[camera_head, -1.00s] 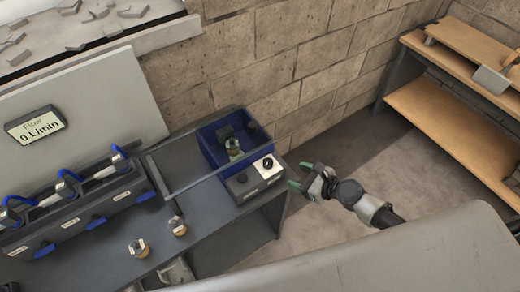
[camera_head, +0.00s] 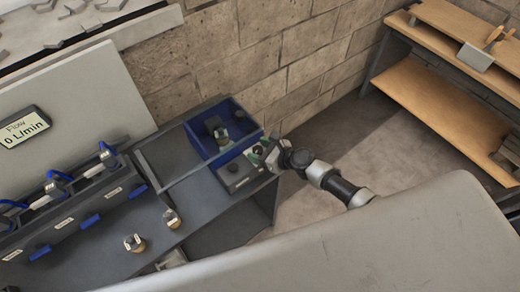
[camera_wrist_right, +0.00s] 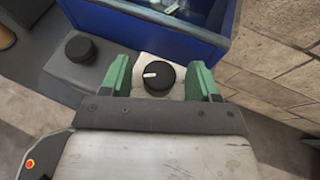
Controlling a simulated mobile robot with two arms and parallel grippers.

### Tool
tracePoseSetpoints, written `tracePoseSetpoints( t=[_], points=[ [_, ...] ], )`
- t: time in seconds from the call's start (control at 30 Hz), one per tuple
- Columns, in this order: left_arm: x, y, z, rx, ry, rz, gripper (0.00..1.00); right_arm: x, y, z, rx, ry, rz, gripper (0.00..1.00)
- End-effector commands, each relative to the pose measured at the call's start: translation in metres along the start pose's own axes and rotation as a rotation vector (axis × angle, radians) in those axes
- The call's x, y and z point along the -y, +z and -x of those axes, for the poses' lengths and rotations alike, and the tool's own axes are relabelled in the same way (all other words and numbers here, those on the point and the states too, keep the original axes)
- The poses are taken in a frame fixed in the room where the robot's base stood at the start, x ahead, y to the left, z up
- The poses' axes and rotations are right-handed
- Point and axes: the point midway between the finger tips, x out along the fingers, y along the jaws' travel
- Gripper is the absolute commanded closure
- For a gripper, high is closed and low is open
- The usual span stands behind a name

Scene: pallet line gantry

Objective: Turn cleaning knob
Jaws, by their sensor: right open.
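Two black knobs sit side by side on a small control box at the bench's right end. One knob (camera_wrist_right: 158,77) has a white pointer mark and stands on a white plate (camera_wrist_right: 148,60). The other knob (camera_wrist_right: 80,47) stands on a dark grey plate; it also shows in the head view (camera_head: 233,168). I cannot read which is the cleaning knob. My right gripper (camera_wrist_right: 161,74) is open, its green fingers on either side of the white-plate knob. Contact cannot be told. In the head view, my right gripper (camera_head: 265,152) partly covers that plate. My left gripper is not in view.
A blue bin (camera_head: 208,145) with a fitting inside stands directly behind the knobs. Two brass-coloured fittings (camera_head: 134,243) (camera_head: 172,218) stand on the dark bench. A flow display (camera_head: 22,127) reads 0 L/min. A brick wall (camera_head: 230,60) rises behind.

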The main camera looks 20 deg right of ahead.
Motion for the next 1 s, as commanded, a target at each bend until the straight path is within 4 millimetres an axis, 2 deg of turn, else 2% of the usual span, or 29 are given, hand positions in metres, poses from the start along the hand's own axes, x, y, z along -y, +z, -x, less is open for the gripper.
tracePoseSetpoints(
  t=[0.17, 0.5, 0.77, 1.0],
  points=[
    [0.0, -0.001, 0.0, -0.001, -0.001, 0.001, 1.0, 0.0, 0.0, 0.0, 0.0, 0.0, 0.0, 0.39],
    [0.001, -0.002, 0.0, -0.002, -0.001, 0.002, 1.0, 0.0, 0.0, 0.0, 0.0, 0.0, 0.0, 0.88],
    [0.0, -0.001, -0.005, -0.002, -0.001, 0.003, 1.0, 0.001, -0.002, 0.0, 0.0, 0.026, 0.011, 0.88],
    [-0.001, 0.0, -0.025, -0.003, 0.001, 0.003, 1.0, 0.002, -0.004, -0.002, 0.0, 0.141, 0.061, 0.88]
  ],
)
